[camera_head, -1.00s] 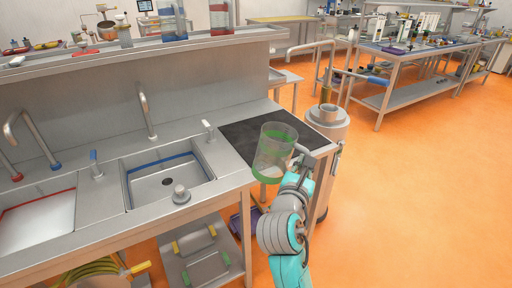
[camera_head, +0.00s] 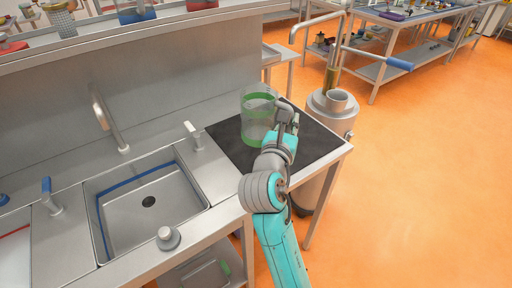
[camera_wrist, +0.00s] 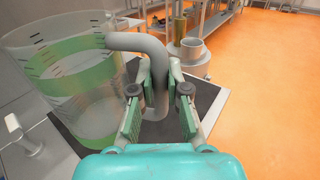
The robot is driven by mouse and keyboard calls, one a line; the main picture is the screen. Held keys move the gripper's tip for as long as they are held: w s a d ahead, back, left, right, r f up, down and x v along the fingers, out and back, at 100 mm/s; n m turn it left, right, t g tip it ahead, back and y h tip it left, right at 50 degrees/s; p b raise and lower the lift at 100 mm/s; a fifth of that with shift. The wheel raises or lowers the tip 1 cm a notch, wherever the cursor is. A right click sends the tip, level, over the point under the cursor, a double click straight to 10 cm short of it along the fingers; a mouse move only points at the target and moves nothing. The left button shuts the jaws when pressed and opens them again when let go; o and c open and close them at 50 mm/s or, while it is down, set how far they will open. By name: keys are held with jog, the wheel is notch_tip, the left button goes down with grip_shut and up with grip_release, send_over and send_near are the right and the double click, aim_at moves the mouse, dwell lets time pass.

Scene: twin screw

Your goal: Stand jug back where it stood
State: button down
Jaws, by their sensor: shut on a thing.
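The jug (camera_head: 257,117) is a clear cylinder with green bands and a grey handle. It is upright over the black mat (camera_head: 315,143) at the right end of the steel counter. My gripper (camera_head: 290,124) is shut on the jug's handle, on its right side. In the wrist view the jug (camera_wrist: 75,85) fills the left side, and my gripper's fingers (camera_wrist: 158,105) are on both sides of the grey handle (camera_wrist: 150,50). I cannot tell whether the jug's base touches the mat.
A sink (camera_head: 150,200) with a tap (camera_head: 108,120) lies to the left. A small lever (camera_head: 193,135) stands between sink and mat. A grey cylindrical vessel (camera_head: 332,105) with a pipe and blue-handled bar stands behind the counter's right end. The mat's right part is clear.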

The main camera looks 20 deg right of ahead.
notch_tip(320, 180, down, 10)
jog(key=shift+w, duration=0.15)
dwell(0.4)
jog(key=c, duration=1.2)
grip_release()
jog(key=shift+f, duration=0.1)
jog(key=shift+o, duration=0.2)
jog(key=v, duration=1.2)
